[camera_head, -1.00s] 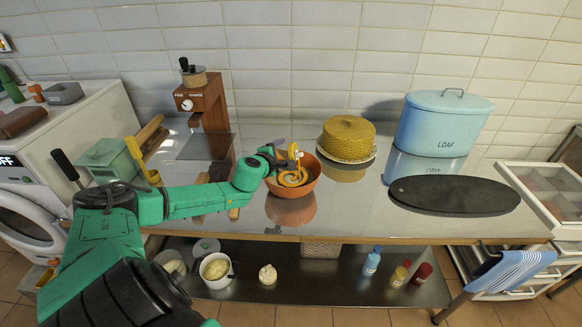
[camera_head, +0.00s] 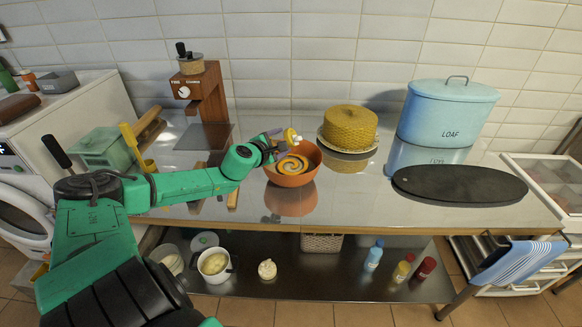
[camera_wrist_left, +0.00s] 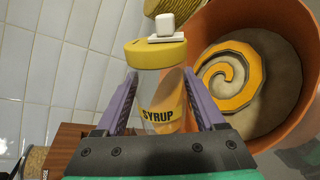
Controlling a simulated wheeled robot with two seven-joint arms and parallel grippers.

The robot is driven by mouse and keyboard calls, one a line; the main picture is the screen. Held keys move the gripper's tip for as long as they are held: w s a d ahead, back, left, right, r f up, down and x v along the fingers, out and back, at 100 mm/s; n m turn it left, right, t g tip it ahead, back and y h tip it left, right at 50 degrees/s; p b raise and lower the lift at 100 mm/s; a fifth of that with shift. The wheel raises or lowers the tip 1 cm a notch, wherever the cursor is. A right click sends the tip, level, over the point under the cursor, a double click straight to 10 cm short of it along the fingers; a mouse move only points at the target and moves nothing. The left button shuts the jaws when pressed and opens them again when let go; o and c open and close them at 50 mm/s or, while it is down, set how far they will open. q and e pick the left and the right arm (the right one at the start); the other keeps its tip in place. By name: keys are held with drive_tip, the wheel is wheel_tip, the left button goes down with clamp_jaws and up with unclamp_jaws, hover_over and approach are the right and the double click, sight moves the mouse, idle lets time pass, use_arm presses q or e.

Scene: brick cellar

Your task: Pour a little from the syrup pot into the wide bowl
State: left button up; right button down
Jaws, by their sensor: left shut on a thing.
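The syrup pot (camera_head: 290,135) is small and yellow, with a white knob on its lid, and shows at the far left rim of the wide bowl. My left gripper (camera_head: 276,140) is shut on it. In the left wrist view the syrup pot (camera_wrist_left: 160,108) sits between the purple fingers, its SYRUP label facing the camera. It looks tipped in the head view, knob to the right; its exact tilt is unclear. No stream shows. The wide bowl (camera_head: 293,180) is orange, with a yellow-and-grey swirl inside. It also fills the right of the left wrist view (camera_wrist_left: 200,28).
Behind the bowl stands a yellow woven dome (camera_head: 350,128) on a plate. A blue LOAF bin (camera_head: 446,112) and a dark oval board (camera_head: 459,185) are at right. A wooden grinder (camera_head: 207,98) stands back left. The counter front (camera_head: 345,205) is clear.

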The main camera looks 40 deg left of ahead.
use_arm(q)
drive_tip(key=shift+a+r+n+p, duration=0.1)
drive_tip(key=shift+r+n+p, duration=0.2)
drive_tip(key=shift+r, duration=0.15)
drive_tip(key=shift+f+n+t+h+b, duration=0.3)
drive_tip(key=shift+f+n+b, duration=0.05)
drive_tip(key=shift+n+b, duration=0.1)
drive_tip(key=shift+f+n+b, duration=0.1)
drive_tip(key=shift+n+b, duration=0.2)
drive_tip(key=shift+n, duration=0.05)
drive_tip(key=shift+a+r+n+t, duration=0.15)
drive_tip(key=shift+r+n+t, duration=0.2)
drive_tip(key=shift+n, duration=0.15)
drive_tip(key=a+n+t+b, duration=0.1)
drive_tip(key=n+b, duration=0.1)
drive_tip(key=s+a+r+n+h+b, duration=0.1)
drive_tip(key=a+n, duration=0.1)
drive_tip(key=s+a+r+n+t+b, duration=0.1)
drive_tip(key=n+b, duration=0.1)
drive_tip(key=shift+a+r+t+h+b, duration=0.15)
drive_tip(key=shift+a+t+h+b, duration=0.15)
drive_tip(key=shift+t, duration=0.05)
drive_tip(key=shift+r, duration=0.25)
wheel_tip(320, 180, up, 6)
drive_tip(key=p, duration=0.5)
drive_tip(key=shift+s+r, duration=0.1)
drive_tip(key=shift+s, duration=0.05)
drive_tip(key=shift+f, duration=0.2)
